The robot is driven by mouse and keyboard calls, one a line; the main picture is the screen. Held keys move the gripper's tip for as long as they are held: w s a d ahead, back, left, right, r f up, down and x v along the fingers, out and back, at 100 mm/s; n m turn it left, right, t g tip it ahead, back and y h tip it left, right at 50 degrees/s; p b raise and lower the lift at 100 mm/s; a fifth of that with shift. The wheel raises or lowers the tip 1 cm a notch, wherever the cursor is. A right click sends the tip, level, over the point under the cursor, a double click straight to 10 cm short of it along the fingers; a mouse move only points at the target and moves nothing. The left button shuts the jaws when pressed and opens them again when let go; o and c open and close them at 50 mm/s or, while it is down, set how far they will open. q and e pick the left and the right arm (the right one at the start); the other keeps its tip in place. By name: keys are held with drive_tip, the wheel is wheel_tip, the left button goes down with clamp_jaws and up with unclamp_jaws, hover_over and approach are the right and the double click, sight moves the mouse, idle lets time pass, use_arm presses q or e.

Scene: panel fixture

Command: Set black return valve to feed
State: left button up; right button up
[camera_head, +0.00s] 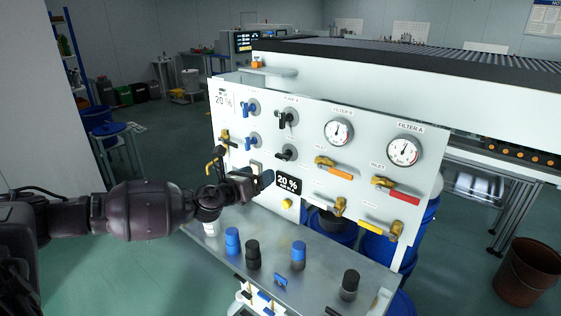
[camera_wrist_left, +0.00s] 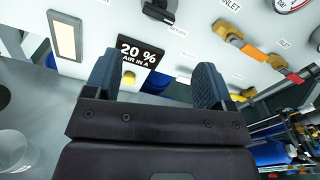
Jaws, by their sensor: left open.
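The white panel (camera_head: 318,170) carries two black valves, one above the other. The lower black valve (camera_head: 287,153) looks turned roughly sideways; the upper black valve (camera_head: 287,118) has its handle pointing down. In the left wrist view, a black valve (camera_wrist_left: 160,10) sits at the top edge above a label reading RETURN, only partly in frame. My left gripper (camera_head: 266,180) is open and empty, in front of the panel, below and left of the lower black valve. My right gripper is not in view.
Two blue valves (camera_head: 249,107) are left of the black ones. Gauges (camera_head: 404,150) and brass valves with orange, red and yellow handles (camera_head: 398,194) fill the right side. A metal shelf (camera_head: 320,262) below holds blue and black cylinders (camera_head: 299,255).

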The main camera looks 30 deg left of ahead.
sight(280, 158)
use_arm(q)
drive_tip(key=w+m, duration=0.1)
drive_tip(key=w, duration=0.3)
drive_tip(key=w+m, duration=0.1)
drive_tip(key=w, duration=0.4)
drive_tip(key=shift+d+r+m, duration=0.15)
drive_tip(key=shift+r+m, duration=0.05)
drive_tip(key=shift+m, duration=0.2)
drive_tip(key=shift+w, duration=0.85)
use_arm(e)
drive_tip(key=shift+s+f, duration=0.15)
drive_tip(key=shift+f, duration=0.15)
use_arm(q)
drive_tip(key=shift+c, duration=0.2)
drive_tip(key=c, duration=0.7)
drive_tip(key=shift+c, duration=1)
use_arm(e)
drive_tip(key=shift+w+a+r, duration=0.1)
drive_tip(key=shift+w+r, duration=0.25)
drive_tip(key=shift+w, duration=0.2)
